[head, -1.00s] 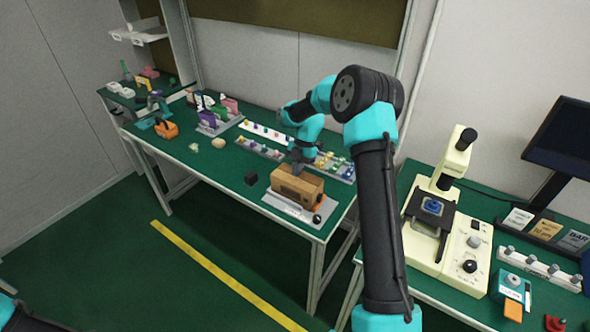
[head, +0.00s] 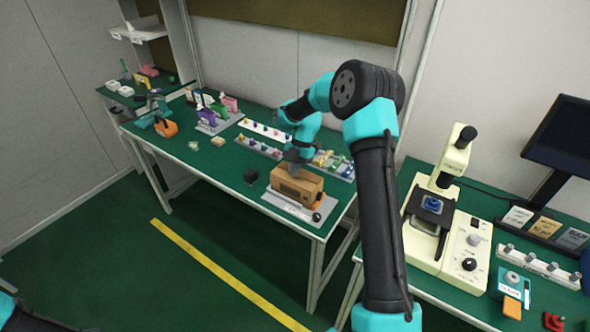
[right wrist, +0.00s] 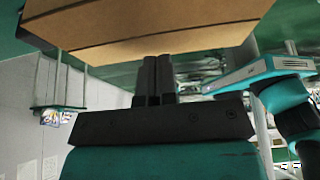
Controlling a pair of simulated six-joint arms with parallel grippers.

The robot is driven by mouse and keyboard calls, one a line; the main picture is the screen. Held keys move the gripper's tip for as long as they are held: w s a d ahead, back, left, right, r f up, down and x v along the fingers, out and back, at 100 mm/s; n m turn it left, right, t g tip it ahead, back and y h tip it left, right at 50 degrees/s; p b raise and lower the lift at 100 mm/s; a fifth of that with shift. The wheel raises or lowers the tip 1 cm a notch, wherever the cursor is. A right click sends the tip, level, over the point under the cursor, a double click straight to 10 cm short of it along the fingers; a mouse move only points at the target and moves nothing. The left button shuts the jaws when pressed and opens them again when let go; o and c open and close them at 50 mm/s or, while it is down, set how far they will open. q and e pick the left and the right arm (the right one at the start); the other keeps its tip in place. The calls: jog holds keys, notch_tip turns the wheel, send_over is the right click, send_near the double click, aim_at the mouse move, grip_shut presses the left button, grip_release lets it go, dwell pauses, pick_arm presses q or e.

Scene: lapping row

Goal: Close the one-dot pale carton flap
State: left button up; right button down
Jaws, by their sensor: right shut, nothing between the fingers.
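A brown cardboard carton (head: 297,187) stands on a grey base plate on the green bench in the head view. No dot marks on it can be made out, and it looks brown rather than pale. My right gripper (head: 297,168) is pointed down at the carton's top, at its far side. In the right wrist view the carton (right wrist: 150,30) fills the upper part, and my right gripper's fingers (right wrist: 154,65) are together with nothing between them, right by the carton's lower edge. Whether they touch it cannot be told. My left gripper is not in view.
A small black block (head: 250,176) lies left of the carton. Rows of coloured knobs (head: 262,133) lie behind it. A cream microscope (head: 445,210) stands on the right bench. The bench front left of the black block is mostly clear.

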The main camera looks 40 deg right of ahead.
jog(key=shift+r, duration=0.5)
notch_tip(320, 180, up, 4)
jog(key=shift+w+d+f, duration=0.1)
jog(key=shift+d+f, duration=0.05)
jog(key=shift+f, duration=0.05)
jog(key=w+d+r, duration=0.2)
jog(key=d+r, duration=0.4)
jog(key=shift+w+d+r, duration=0.15)
jog(key=shift+w+r, duration=0.05)
jog(key=shift+r, duration=0.05)
